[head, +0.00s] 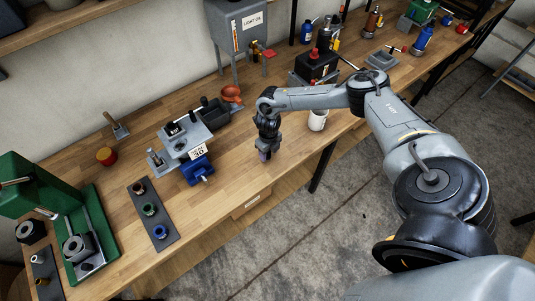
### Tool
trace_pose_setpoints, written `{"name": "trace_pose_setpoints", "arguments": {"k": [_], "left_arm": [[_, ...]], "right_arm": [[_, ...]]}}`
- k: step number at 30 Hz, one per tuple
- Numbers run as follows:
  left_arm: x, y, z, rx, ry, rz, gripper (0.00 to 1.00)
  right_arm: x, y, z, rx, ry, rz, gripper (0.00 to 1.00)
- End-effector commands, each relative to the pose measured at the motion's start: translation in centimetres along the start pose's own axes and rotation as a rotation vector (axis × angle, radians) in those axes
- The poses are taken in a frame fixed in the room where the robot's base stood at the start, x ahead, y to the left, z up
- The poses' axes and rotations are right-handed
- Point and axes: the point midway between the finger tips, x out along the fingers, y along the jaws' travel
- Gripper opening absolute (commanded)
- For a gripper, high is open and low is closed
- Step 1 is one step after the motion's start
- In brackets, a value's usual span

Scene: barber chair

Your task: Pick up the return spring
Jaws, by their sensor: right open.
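My right arm reaches in from the right over the wooden workbench (235,180). My right gripper (264,155) points down close above the bench top, near its front edge and left of the white mug. It is open. A small pale purplish spot shows at its fingertips; I cannot tell whether this is a part of the gripper or a thing on the bench. I cannot make out the return spring for certain. Several small round coil-like parts, among them a blue one (159,231) and a green one (149,209), stand on a dark strip at the left. My left gripper is not in view.
A blue vise (197,170) with a grey fixture stands left of my right gripper. A white mug (318,120) stands to its right, close to my forearm. A dark bin (212,113) and orange funnel (232,94) are behind. A green press (38,190) is far left.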

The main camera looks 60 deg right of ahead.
Motion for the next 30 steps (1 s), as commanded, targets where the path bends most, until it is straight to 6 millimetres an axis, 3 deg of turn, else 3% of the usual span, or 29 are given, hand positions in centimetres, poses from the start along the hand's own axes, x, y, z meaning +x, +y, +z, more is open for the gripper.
{"name": "trace_pose_setpoints", "arguments": {"k": [8, 18, 30], "left_arm": [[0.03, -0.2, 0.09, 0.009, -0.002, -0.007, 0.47], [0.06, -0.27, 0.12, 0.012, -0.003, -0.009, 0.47], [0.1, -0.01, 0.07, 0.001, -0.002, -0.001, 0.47]], "right_arm": [[0.3, 0.03, 0.0, -0.001, 0.0, 0.001, 0.51], [0.28, 0.01, 0.0, 0.0, 0.0, 0.0, 0.01], [-0.24, -0.02, 0.05, 0.001, -0.001, 0.0, 0.01]]}}
